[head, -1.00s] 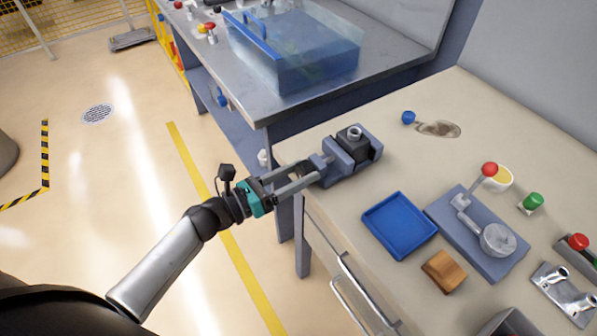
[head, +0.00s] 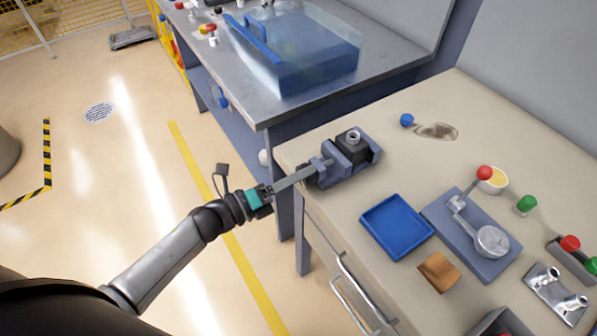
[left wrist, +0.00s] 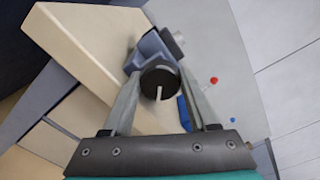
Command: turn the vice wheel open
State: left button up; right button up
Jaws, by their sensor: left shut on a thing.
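The blue-grey vice (head: 338,174) stands at the near left corner of the beige workbench, with a dark block with a ring-shaped top (head: 353,140) between its jaws. It also shows in the left wrist view (left wrist: 147,50). The vice wheel (left wrist: 158,80), a dark disc with a pale pin or slot, faces my left wrist camera. My left gripper (head: 318,166) reaches in from the left, its fingers on either side of the wheel, shut on it. In the head view the fingers line up and hide most of the wheel. My right gripper is not in view.
A blue tray (head: 397,226), a lever device with a red knob (head: 470,225), a wooden block (head: 439,271) and green and red buttons lie to the right. A blue knob (head: 407,120) is behind. A metal table (head: 400,50) with a clear blue tank (head: 300,55) adjoins the bench.

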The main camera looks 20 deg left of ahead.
pick_arm(q)
jog(key=n+p, duration=0.5)
jog(key=n, duration=1.7)
jog(key=shift+f, duration=0.2)
jog(key=shift+d+n, duration=0.1)
jog(key=shift+n, duration=0.3)
jog(key=o, duration=1.4)
jog(key=v, duration=1.5)
jog(key=shift+s, duration=0.1)
